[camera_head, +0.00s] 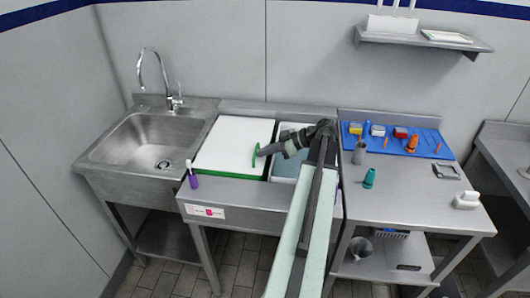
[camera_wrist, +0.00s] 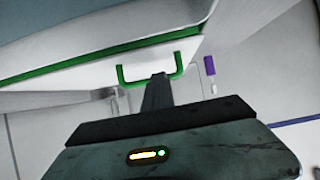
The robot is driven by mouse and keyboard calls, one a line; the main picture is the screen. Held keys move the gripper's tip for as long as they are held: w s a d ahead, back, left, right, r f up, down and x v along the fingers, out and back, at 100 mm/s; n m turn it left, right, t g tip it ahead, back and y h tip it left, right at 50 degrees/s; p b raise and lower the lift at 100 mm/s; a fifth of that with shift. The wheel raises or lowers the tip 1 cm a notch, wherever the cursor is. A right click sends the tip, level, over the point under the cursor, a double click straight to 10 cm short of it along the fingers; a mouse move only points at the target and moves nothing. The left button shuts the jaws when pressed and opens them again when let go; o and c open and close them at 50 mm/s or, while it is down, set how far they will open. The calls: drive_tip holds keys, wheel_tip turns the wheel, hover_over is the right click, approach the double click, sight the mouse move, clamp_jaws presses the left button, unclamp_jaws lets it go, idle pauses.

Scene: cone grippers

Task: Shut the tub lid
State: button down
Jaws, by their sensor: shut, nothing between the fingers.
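The tub lid (camera_head: 232,142) is a white panel with a green front edge, lying left of the tub opening (camera_head: 284,166), whose pale blue inside shows partly behind my arm. A green handle (camera_head: 256,156) stands at the lid's right side. In the wrist view the lid (camera_wrist: 160,62) is tilted across the picture and its green U-shaped handle (camera_wrist: 180,65) shows. My gripper (camera_head: 270,151) is shut and empty, its tip at the handle. In the wrist view the dark fingertips (camera_wrist: 158,82) overlap the handle's gap; I cannot tell whether they touch it.
A steel sink (camera_head: 158,142) is at the left. A purple bottle (camera_head: 193,178) stands by the lid's front left corner. A blue mat (camera_head: 372,143) with small items, a grey cup (camera_head: 360,152) and a teal object (camera_head: 369,178) are on the right counter.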

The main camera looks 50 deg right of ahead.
drive_tip(key=shift+a+f, duration=0.15)
drive_tip(key=shift+f, duration=0.4)
wheel_tip(320, 180, up, 5)
drive_tip(key=p, duration=0.5)
drive_tip(key=s+d+f+b, duration=0.4)
drive_tip(key=s+f+b, duration=0.1)
drive_tip(key=s, duration=0.3)
drive_tip(key=shift+s+d+f, duration=0.15)
drive_tip(key=shift+s+d, duration=0.05)
drive_tip(key=shift+d, duration=0.15)
